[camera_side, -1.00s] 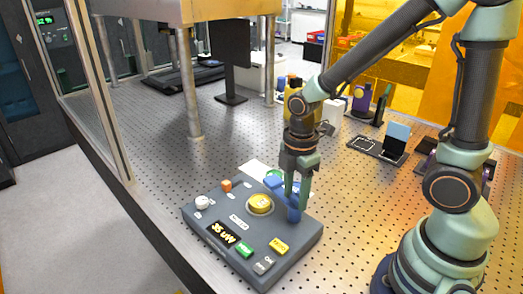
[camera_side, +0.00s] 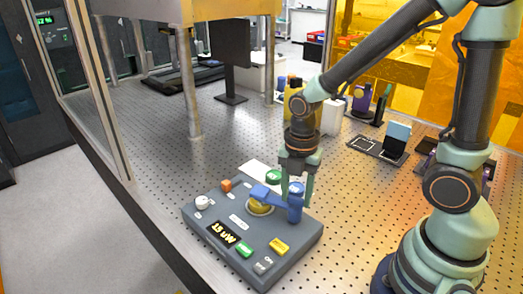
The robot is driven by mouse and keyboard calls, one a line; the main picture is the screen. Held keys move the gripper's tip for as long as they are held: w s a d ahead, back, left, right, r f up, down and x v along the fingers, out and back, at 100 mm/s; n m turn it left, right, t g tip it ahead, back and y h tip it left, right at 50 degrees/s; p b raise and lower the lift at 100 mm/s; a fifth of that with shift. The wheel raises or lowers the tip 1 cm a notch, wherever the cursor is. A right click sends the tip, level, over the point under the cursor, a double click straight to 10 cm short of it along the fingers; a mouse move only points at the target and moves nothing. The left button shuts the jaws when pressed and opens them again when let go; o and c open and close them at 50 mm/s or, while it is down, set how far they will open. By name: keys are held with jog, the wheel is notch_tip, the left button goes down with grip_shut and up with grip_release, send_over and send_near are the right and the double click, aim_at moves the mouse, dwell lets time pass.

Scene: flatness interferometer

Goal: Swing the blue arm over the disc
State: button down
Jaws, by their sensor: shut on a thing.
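The blue arm (camera_side: 268,194) extends left from an upright blue post (camera_side: 295,208) on the grey console. Its flat blue end lies over the back part of the yellow disc (camera_side: 259,209), whose front part stays visible. My gripper (camera_side: 297,187) points down at the top of the blue post, a finger on each side. It is shut on the blue arm at its post end. The exact contact is small and partly hidden by the fingers.
The grey console (camera_side: 208,218) carries a lit display (camera_side: 222,233), a green button (camera_side: 245,250), a yellow button (camera_side: 279,246), a white knob (camera_side: 202,202) and an orange block (camera_side: 226,186). A green round part (camera_side: 273,176) stands behind. The perforated table is clear to the left.

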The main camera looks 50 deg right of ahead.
dwell(0.3)
jog(key=shift+c, duration=1.6)
grip_release()
jog(key=shift+r, duration=0.1)
notch_tip(320, 180, up, 12)
jog(key=d+r+m+t, duration=0.1)
jog(key=m+t, duration=0.1)
jog(key=m, duration=0.5)
jog(key=d+r+m+t, duration=0.1)
jog(key=m, duration=0.6)
jog(key=s+r+m+t, duration=0.1)
jog(key=m+t, duration=0.1)
jog(key=m, duration=0.6)
jog(key=shift+d+r+t, duration=0.1)
jog(key=shift+d+t, duration=0.2)
jog(key=shift+d, duration=0.1)
